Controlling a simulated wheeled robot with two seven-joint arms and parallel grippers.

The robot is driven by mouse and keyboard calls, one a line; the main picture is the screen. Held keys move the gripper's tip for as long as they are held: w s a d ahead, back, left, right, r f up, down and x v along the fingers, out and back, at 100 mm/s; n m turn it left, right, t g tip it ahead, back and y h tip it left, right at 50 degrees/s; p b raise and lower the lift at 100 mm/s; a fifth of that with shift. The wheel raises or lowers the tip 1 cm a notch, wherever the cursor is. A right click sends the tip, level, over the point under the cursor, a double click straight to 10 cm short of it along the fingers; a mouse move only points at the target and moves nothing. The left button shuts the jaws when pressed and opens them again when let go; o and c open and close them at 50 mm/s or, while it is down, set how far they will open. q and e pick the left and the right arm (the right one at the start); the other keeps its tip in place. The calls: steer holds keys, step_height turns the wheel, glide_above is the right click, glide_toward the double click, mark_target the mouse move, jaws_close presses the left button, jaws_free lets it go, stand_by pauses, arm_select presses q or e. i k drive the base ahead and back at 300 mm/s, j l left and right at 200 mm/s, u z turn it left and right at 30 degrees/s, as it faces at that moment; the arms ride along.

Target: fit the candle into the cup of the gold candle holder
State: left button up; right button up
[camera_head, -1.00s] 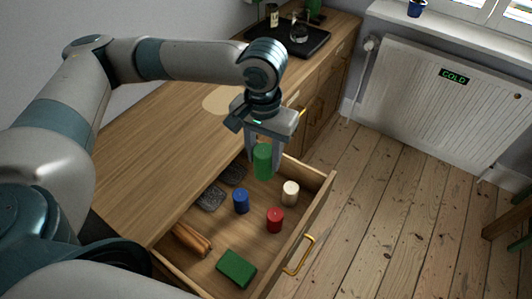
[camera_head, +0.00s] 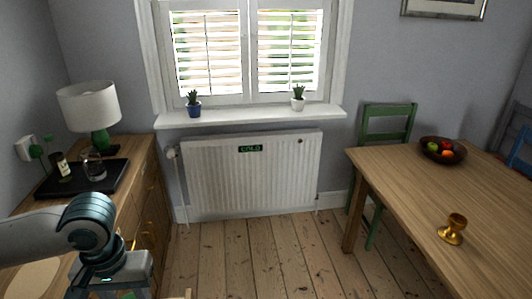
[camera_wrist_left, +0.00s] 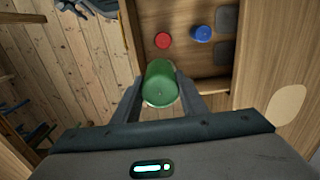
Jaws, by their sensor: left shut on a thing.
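The gold candle holder (camera_head: 453,229) stands upright on the dining table at the right of the head view, with its cup facing up. The green candle (camera_wrist_left: 160,82) is between the fingers of my left gripper (camera_wrist_left: 160,96) in the left wrist view. The gripper is shut on it and holds it above the open drawer (camera_wrist_left: 180,63). In the head view only the upper part of my left gripper shows at the bottom left; its fingertips and the candle are out of frame. The holder is far from the gripper. My right gripper is not in view.
A red candle (camera_wrist_left: 163,40) and a blue candle (camera_wrist_left: 202,33) stand in the drawer. The sideboard carries a tray (camera_head: 112,182) and lamp (camera_head: 90,108). Floorboards (camera_head: 235,255) lie clear between it and the table (camera_head: 425,205), which bears a fruit bowl (camera_head: 443,158).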

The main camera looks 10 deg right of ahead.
mark_target(454, 227)
steer(key=z, duration=1.65)
